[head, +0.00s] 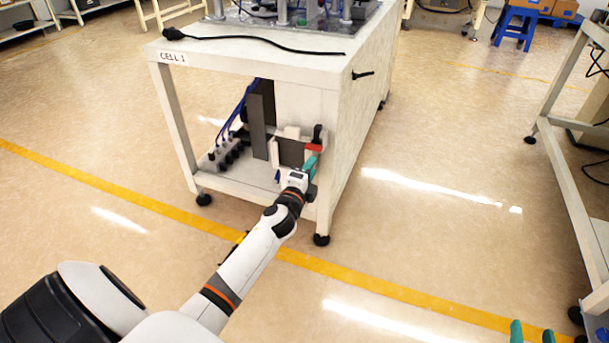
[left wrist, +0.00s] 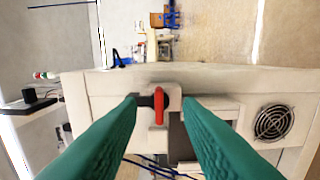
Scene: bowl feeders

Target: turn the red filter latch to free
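The red filter latch (head: 314,147) is on a pale housing at the front right of the CELL 1 bench, low under the top. In the left wrist view the red latch (left wrist: 159,106) shows as a narrow red bar on a pale mount. My left gripper (left wrist: 161,101) is open, with one teal finger on each side of the latch in that view and gaps between. In the head view my left gripper (head: 309,167) is just below the latch; its fingers partly overlap each other. My right gripper (head: 532,332) shows only two separate teal fingertips at the bottom right edge.
The white CELL 1 bench (head: 175,100) has legs and a lower shelf around the housing. A power strip (head: 225,152) with blue cables is left of it. A round fan grille (left wrist: 272,122) is right of the latch in the wrist view. Open floor lies in front.

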